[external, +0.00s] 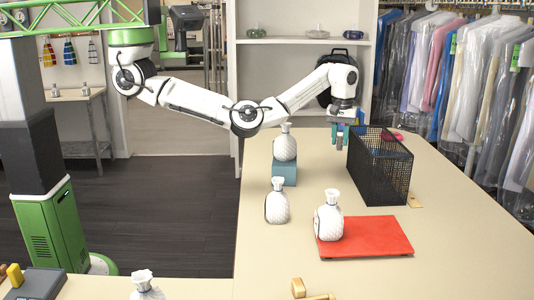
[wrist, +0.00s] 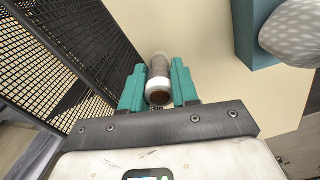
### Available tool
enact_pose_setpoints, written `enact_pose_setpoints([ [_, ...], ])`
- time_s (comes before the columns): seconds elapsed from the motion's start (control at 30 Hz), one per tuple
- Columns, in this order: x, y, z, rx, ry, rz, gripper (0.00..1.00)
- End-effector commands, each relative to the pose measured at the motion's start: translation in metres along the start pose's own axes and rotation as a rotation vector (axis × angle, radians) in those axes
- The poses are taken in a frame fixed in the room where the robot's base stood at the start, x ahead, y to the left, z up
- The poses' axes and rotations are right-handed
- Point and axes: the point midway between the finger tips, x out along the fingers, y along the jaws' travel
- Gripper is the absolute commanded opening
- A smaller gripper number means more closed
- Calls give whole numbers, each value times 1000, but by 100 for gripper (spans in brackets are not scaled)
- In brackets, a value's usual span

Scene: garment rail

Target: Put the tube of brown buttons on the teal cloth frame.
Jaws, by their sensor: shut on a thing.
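My gripper (wrist: 158,88) has teal fingers and is shut on a small tube (wrist: 158,72) with a pale brownish middle and white ends. In the external view, my gripper (external: 339,132) holds the tube (external: 339,142) above the table, close to the left side of the black mesh basket. A teal block (external: 284,178) stands left of it, with a white textured bottle (external: 285,147) on top. The block also shows at the wrist view's upper right (wrist: 244,42). It is the only teal support I see; I cannot tell whether it is the cloth frame.
The black mesh basket (external: 380,172) stands right of my gripper. A red board (external: 380,238) bears another white bottle (external: 328,217); a further one (external: 277,203) stands in front of the teal block. A wooden mallet (external: 300,289) lies at the front. The table's right front is clear.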

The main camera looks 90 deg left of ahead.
Motion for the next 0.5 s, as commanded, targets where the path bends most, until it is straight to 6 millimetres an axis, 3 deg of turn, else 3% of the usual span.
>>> enact_pose_setpoints([
  [0.4, -69, 1, 1, 1, -2, 4, 0],
  [0.5, -68, 6, 22, 32, -2, 1, 0],
])
